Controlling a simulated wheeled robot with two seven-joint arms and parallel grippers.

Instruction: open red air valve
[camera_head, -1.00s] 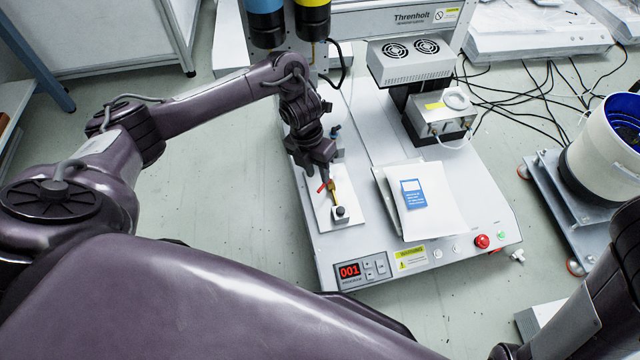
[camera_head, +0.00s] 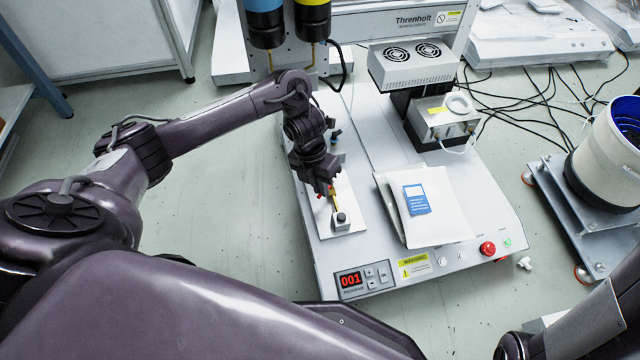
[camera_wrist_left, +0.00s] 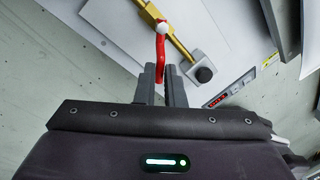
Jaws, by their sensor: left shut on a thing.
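The red air valve handle (camera_head: 331,190) sits on a brass valve body (camera_head: 338,204) over a light plate on the machine's front left. In the left wrist view the red handle (camera_wrist_left: 160,48) runs from a pale pivot down between my finger tips, at a slant to the brass pipe (camera_wrist_left: 178,42). My left gripper (camera_head: 327,185) comes from above and behind the valve. Its two grey fingers in the wrist view (camera_wrist_left: 161,78) are shut on the handle's free end. The head view partly hides the grip. My right gripper is out of view.
A black knob (camera_head: 341,219) ends the brass pipe. A white pouch with a blue label (camera_head: 440,215) lies right of the valve. A red button (camera_head: 487,248) and a 001 display (camera_head: 350,281) are on the front edge. A fan box (camera_head: 413,66) stands behind.

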